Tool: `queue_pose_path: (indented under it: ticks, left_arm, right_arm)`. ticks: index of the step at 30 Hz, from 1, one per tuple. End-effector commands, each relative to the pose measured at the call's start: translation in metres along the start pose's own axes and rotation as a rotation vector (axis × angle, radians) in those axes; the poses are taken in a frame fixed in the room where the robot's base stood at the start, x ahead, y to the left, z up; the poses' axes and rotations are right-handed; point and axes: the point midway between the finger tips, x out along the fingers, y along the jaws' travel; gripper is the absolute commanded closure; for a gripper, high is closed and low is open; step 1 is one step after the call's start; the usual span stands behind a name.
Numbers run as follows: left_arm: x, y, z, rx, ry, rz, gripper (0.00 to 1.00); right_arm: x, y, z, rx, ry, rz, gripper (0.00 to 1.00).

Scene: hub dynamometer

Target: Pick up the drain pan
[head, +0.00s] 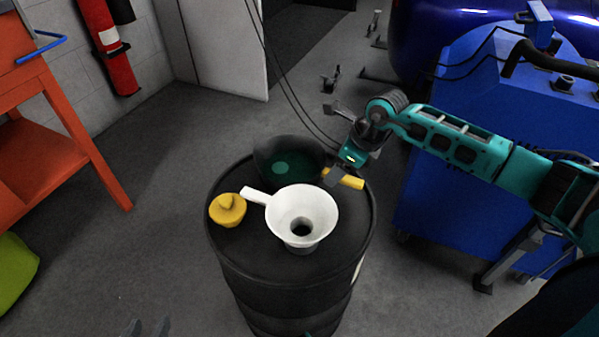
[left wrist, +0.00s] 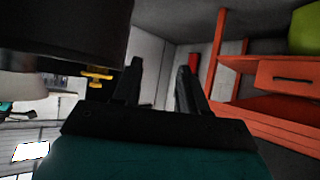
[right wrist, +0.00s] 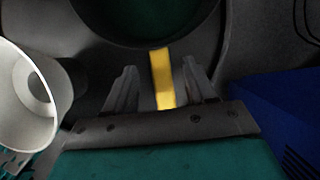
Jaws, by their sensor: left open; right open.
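The drain pan (head: 288,163) is a dark round pan with a greenish inside and a yellow handle (head: 347,180). It rests on the black drum (head: 245,255), behind the white funnel. My right gripper (head: 345,172) is at the handle. In the right wrist view the handle (right wrist: 162,82) lies between the open fingers of my right gripper (right wrist: 160,75), with gaps visible on both sides, and the pan (right wrist: 150,15) is beyond. My left gripper (head: 147,329) barely shows at the bottom edge of the head view. In the left wrist view my left gripper (left wrist: 160,80) is open and empty.
The white funnel (head: 303,215) and a yellow cap (head: 228,209) sit on the drum close to the pan. A blue machine (head: 430,205) stands at the right. An orange shelf unit (head: 40,150) is at the left. The floor between shelf and drum is clear.

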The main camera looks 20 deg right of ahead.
Motion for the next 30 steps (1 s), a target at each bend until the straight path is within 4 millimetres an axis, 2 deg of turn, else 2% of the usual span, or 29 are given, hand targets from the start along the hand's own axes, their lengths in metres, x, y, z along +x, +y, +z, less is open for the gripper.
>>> queue_pose_path:
  ticks: [1, 5, 14, 30]
  left_arm:
    - [0.003, 0.002, 0.003, -0.005, 0.003, 0.003, 0.57]
    - [0.003, 0.005, -0.001, -0.013, 0.012, 0.009, 0.57]
    - [0.004, 0.006, -0.003, -0.011, 0.010, 0.010, 0.57]
    - [0.004, 0.004, -0.004, -0.004, 0.014, 0.009, 0.57]
  right_arm:
    - [0.012, 0.000, -0.004, 0.003, 0.001, 0.002, 0.45]
    - [0.025, 0.000, -0.002, 0.001, 0.000, 0.001, 0.45]
    - [0.027, 0.000, -0.001, 0.000, 0.000, 0.000, 0.46]
    - [0.027, 0.000, -0.001, 0.001, 0.000, 0.000, 0.97]
